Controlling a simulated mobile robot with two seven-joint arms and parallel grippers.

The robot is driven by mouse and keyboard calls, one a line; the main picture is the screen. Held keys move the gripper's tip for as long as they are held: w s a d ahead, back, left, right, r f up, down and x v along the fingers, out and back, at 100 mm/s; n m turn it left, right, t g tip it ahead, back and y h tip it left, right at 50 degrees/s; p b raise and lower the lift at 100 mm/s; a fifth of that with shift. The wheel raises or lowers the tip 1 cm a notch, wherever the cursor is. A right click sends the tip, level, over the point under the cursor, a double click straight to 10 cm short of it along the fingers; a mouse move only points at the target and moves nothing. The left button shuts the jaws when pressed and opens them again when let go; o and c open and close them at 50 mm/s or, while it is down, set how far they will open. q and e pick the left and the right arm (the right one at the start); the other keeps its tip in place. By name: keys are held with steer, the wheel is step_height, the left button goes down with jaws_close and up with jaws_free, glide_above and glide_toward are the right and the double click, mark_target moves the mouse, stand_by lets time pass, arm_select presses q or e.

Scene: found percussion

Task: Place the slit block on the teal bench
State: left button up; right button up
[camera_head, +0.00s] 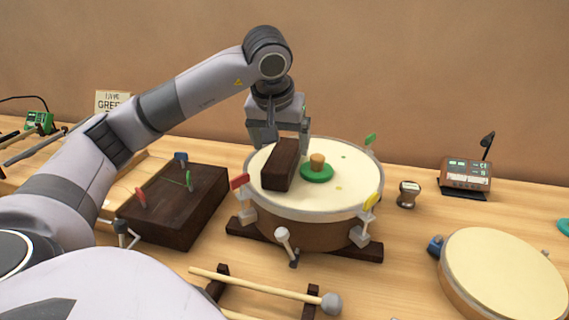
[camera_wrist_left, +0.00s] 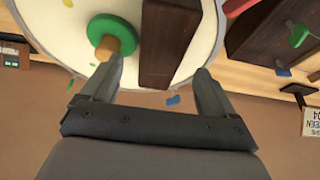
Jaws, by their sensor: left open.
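A long dark brown block (camera_head: 281,165), which I take for the slit block, lies on the cream head of a large drum (camera_head: 310,226). My left gripper (camera_head: 279,137) is pointed down at the block's far end. In the left wrist view my left gripper (camera_wrist_left: 156,85) is open, with the block (camera_wrist_left: 168,42) lying between the lines of its two fingers; I cannot tell whether they touch it. No slit shows in the block. A teal piece (camera_head: 564,226) shows at the right edge, cut off; I cannot tell whether it is the bench. My right gripper is out of view.
A green disc with an orange knob (camera_head: 317,166) sits beside the block on the drum head. A dark box (camera_head: 176,210) with coloured clips stands left of the drum. A mallet (camera_head: 262,284) lies in front. A small drum (camera_head: 500,275) and a device (camera_head: 466,176) are at right.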

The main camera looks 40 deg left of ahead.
mark_target(282, 154)
arm_select(q)
steer(key=x, duration=0.4)
steer(key=c, duration=1.3)
step_height(282, 154, up, 20)
steer(key=p, duration=0.5)
steer(key=shift+c, duration=0.2)
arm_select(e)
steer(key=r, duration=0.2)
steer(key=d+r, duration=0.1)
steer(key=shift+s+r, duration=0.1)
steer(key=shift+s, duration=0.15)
